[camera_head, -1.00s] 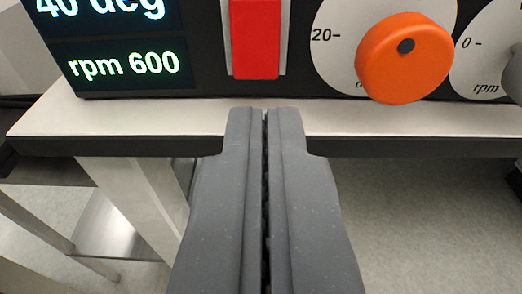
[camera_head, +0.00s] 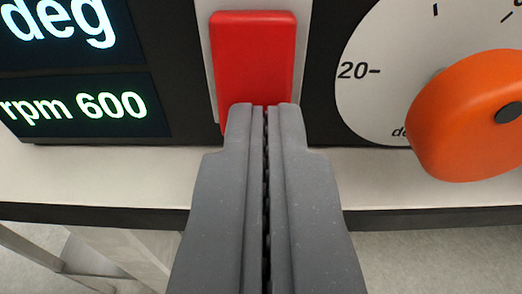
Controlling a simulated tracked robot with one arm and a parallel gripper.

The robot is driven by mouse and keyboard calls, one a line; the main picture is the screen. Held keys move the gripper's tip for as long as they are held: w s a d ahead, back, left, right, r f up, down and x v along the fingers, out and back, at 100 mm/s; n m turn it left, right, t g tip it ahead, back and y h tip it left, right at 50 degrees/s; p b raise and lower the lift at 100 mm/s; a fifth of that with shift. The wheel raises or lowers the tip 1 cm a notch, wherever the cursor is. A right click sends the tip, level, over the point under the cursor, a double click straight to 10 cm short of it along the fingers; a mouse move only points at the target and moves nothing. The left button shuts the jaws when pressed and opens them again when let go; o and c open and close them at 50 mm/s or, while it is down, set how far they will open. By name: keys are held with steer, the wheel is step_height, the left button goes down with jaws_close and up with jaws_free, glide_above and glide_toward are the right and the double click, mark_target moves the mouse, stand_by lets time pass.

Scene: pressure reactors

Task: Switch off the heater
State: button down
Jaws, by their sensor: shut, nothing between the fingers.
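The heater's dark front panel (camera_head: 175,60) fills the upper part of the view. A red rectangular switch (camera_head: 253,58) sits upright on it in a pale frame, near the middle. My gripper (camera_head: 265,108) is shut and empty. Its fingertips overlap the lower end of the red switch in the picture; I cannot tell whether they touch it. An orange knob (camera_head: 468,120) stands to the right on a white dial (camera_head: 375,95) marked 20. The display (camera_head: 75,100) at left is lit and reads "deg" above "rpm 600".
The panel stands on a white table top (camera_head: 100,185) with a dark front edge (camera_head: 400,220). The orange knob juts out to the right of my gripper. Pale table legs (camera_head: 120,255) and open floor show below.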

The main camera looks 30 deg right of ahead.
steer(key=s+a+f+p, duration=0.1)
steer(key=s+a+f, duration=0.1)
steer(key=s+a, duration=0.5)
steer(key=s, duration=0.4)
steer(key=shift+s+a+f+p, duration=0.2)
steer(key=shift+a+f+p, duration=0.1)
steer(key=shift+p, duration=0.05)
stand_by(0.6)
